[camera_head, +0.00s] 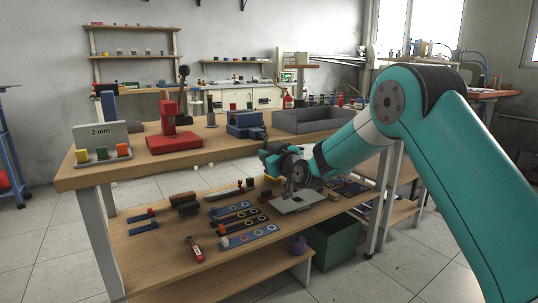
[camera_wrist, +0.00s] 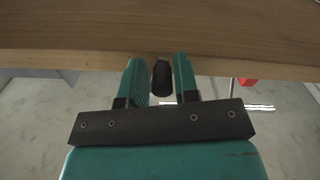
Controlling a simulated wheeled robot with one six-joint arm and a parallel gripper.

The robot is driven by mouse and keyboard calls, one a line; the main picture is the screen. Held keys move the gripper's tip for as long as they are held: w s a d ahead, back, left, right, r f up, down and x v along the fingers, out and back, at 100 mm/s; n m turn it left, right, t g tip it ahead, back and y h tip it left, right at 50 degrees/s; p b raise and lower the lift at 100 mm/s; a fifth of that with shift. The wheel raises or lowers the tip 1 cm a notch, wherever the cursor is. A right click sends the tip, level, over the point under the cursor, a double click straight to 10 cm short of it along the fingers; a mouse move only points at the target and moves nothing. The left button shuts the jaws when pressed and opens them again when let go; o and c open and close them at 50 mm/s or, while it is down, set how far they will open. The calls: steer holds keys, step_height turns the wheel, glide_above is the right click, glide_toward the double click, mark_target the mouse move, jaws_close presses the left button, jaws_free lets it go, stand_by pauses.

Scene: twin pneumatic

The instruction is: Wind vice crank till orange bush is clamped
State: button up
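The blue vice (camera_head: 245,124) stands on the upper workbench near its front edge, behind my gripper. I cannot make out an orange bush in its jaws at this size. My gripper (camera_head: 268,152) is at the bench's front edge, just below and in front of the vice. In the wrist view my gripper's two teal fingers (camera_wrist: 161,72) stand apart, with a dark rounded grip (camera_wrist: 161,77) between them, which looks like the crank's handle. The rest of the crank is hidden.
A red press (camera_head: 173,127) stands left of the vice, and a grey tray (camera_head: 305,121) right of it. A "2 mm" stand (camera_head: 100,135) with coloured blocks is at the left end. The lower shelf (camera_head: 160,260) holds several tools and strips.

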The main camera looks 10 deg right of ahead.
jaws_close()
steer(key=shift+a, duration=0.1)
steer(key=m, duration=0.1)
steer(key=a+m+p, duration=0.1)
steer(key=m, duration=0.1)
steer(key=a+r+m, duration=0.1)
steer(key=m, duration=0.1)
steer(key=shift+s, duration=0.25)
steer(key=shift+o, duration=1.8)
jaws_free()
steer(key=shift+d, duration=0.15)
steer(key=shift+f, duration=0.1)
